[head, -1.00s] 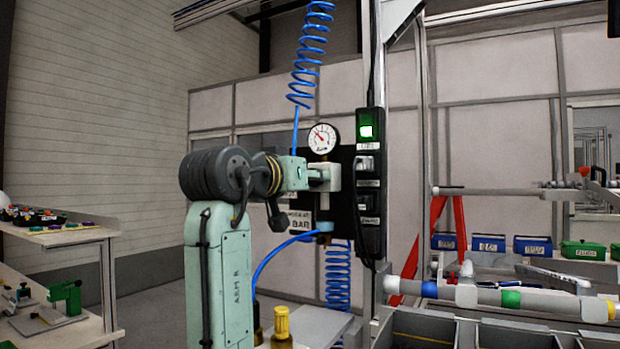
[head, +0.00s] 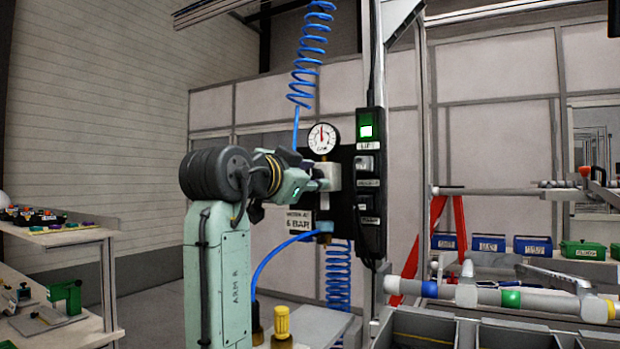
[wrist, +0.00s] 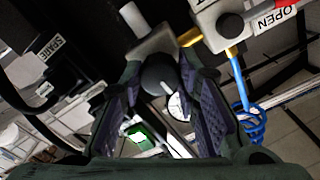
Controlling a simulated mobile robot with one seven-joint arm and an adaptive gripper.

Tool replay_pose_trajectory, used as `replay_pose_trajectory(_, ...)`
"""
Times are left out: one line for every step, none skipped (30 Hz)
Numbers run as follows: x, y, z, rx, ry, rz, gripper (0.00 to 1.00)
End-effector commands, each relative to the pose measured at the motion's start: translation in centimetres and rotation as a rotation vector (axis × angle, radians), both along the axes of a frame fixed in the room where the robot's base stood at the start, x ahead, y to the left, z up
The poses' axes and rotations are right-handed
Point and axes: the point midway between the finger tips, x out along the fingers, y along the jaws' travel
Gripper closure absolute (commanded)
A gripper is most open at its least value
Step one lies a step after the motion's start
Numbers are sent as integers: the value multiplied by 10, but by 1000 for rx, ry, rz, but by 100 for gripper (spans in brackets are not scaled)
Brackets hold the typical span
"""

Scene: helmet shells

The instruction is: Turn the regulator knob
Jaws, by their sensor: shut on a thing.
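The regulator (head: 334,176) is a pale grey block on a black panel, below a round white pressure gauge (head: 323,138). The gauge needle points almost straight up. In the wrist view the dark round regulator knob (wrist: 156,74), with a pale mark line, sits between the fingers of my gripper (wrist: 160,92). The gripper is shut on the knob, with one finger on each side. In the head view my gripper (head: 314,184) reaches the regulator from the left and hides the knob. The gauge also shows partly in the wrist view (wrist: 177,106), behind the knob.
A label reading 6 BAR (head: 299,221) hangs below the regulator. A black switch box (head: 370,185) with a lit green button (head: 366,131) stands right of it. A coiled blue hose (head: 310,55) hangs above. A yellow-topped fitting (head: 282,322) stands below.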

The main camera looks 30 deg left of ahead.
Motion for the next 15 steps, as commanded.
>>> replay_pose_trajectory(0, 0, 1, 46, -1, 1, 99)
replay_pose_trajectory(0, 0, 2, 74, 0, 2, 99)
replay_pose_trajectory(0, 0, 2, 113, 3, 2, 99)
replay_pose_trajectory(0, 0, 2, 141, 4, 2, 99)
replay_pose_trajectory(0, 0, 2, 169, 6, 1, 99)
replay_pose_trajectory(0, 0, 2, 208, 8, 1, 99)
replay_pose_trajectory(0, 0, 2, 236, 9, 1, 99)
replay_pose_trajectory(0, 0, 2, 264, 11, 1, 99)
replay_pose_trajectory(0, -1, 2, 303, 13, 1, 99)
replay_pose_trajectory(0, -1, 2, 331, 15, 1, 99)
replay_pose_trajectory(0, -1, 2, 359, 16, 0, 99)
replay_pose_trajectory(0, -1, 2, 397, 17, 1, 99)
replay_pose_trajectory(0, -1, 2, 426, 19, 1, 99)
replay_pose_trajectory(0, 0, 2, 454, 21, 1, 99)
replay_pose_trajectory(0, 0, 2, 491, 23, 2, 99)
